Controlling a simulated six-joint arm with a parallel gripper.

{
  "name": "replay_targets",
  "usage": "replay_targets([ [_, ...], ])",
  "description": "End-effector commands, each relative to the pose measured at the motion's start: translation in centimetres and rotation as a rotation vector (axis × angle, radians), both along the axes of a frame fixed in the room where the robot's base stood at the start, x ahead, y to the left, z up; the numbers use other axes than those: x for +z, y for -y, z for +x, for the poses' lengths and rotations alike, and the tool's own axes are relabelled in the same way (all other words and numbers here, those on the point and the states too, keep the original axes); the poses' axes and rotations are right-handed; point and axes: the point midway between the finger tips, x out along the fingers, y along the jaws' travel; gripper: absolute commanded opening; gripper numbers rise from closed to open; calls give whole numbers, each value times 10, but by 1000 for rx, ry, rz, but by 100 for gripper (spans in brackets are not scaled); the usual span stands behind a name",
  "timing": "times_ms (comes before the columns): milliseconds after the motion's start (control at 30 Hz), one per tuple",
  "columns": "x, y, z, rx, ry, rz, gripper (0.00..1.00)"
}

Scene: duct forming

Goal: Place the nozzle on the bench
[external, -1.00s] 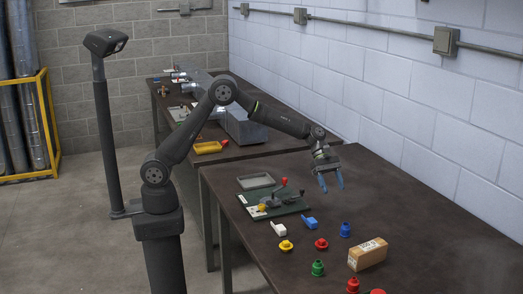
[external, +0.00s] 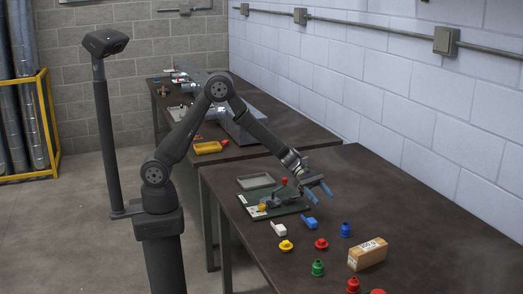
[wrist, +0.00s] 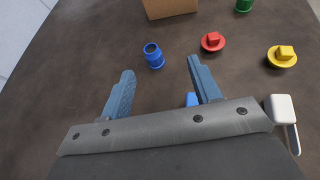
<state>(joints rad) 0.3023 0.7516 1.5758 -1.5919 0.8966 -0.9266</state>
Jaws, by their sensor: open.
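My gripper (external: 320,193) is open and empty above the bench (external: 425,215), tilted over the near right end of the green clamp board. A similar green piece (external: 317,267) and a red one (external: 353,285) stand nearer the camera. I cannot tell which piece the task means.
The green clamp board (external: 272,204) holds a yellow part and a red-knobbed clamp, partly hidden by my gripper. A grey tray (external: 256,181) lies behind. Nearby are white (external: 279,228) and blue (external: 310,223) handled pieces, yellow (external: 286,246) and red (external: 321,244) caps, and a cardboard box (external: 368,254).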

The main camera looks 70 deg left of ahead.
Motion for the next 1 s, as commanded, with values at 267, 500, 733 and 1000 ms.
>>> replay_targets([
  [267, -26, -27, -19, 199, 9, -37, 57],
  [500, -37, -19, -15, 231, 13, -34, 57],
  [733, -56, 23, 5, 230, 13, -34, 57],
  [1000, -73, 59, 25, 233, 13, -34, 57],
])
